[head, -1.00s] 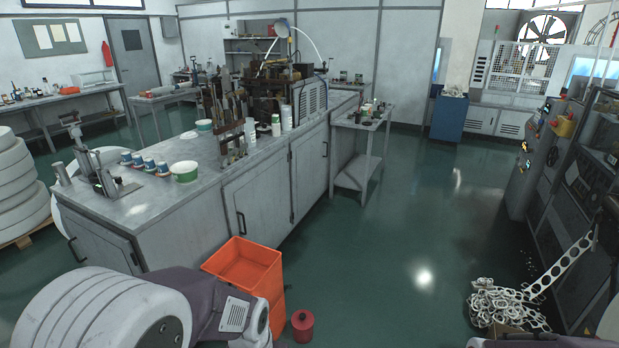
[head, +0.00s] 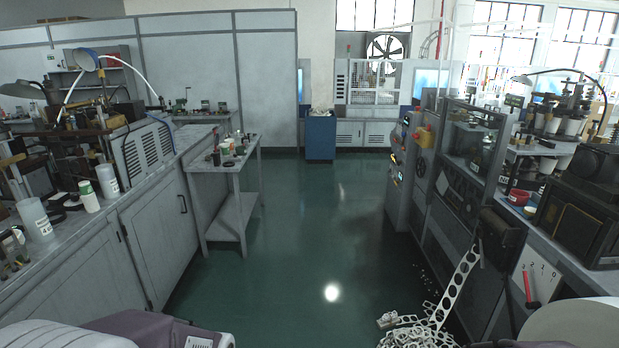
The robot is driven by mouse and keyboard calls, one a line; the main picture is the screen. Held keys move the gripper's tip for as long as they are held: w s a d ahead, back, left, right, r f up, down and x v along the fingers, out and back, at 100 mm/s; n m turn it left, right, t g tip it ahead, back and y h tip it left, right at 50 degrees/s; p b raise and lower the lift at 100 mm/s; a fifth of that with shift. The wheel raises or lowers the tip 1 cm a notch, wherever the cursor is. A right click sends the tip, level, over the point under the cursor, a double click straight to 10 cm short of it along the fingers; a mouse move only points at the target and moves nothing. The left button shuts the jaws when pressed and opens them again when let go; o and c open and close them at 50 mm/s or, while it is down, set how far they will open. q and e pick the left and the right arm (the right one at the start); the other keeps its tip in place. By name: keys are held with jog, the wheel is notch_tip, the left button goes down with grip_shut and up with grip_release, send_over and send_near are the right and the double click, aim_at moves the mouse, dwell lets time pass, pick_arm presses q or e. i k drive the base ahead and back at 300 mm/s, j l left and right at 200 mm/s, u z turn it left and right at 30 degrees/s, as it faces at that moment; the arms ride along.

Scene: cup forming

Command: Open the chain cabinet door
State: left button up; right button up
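No door is clearly marked as the chain cabinet's, so I cannot tell which one it is. In the head view, a long grey bench cabinet on the left has flat doors. Its far door (head: 165,232) has a dark handle (head: 182,204) and looks shut. Its nearer door (head: 85,278) also looks shut. On the right stands a tall dark machine cabinet (head: 448,215) with panels and a control side. Neither of my grippers shows; part of my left arm shows at the bottom left.
A grey side table (head: 236,168) with small items stands against the left bench. A blue bin (head: 320,138) stands at the back. A pile of perforated scrap (head: 412,333) lies on the floor near the machine. The green floor (head: 290,235) between is clear.

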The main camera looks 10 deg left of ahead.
aim_at(156, 228)
jog(key=i+j+u, duration=0.2)
jog(key=i, duration=0.35)
jog(key=i+l+u, duration=0.2)
jog(key=i, duration=0.35)
jog(key=i+u, duration=0.2)
jog(key=i, duration=0.35)
jog(key=i+l+u, duration=0.2)
jog(key=i, duration=0.3)
jog(key=i+l+u, duration=0.2)
jog(key=i, duration=0.35)
jog(key=i+j, duration=0.2)
jog(key=i, duration=0.2)
jog(key=i+j, duration=0.15)
jog(key=i, duration=0.25)
jog(key=i+j, duration=0.2)
jog(key=i, duration=0.2)
jog(key=i+j+u, duration=0.1)
jog(key=i, duration=0.3)
jog(key=i+j+z, duration=0.25)
jog(key=i+j, duration=0.25)
jog(key=j, duration=0.2)
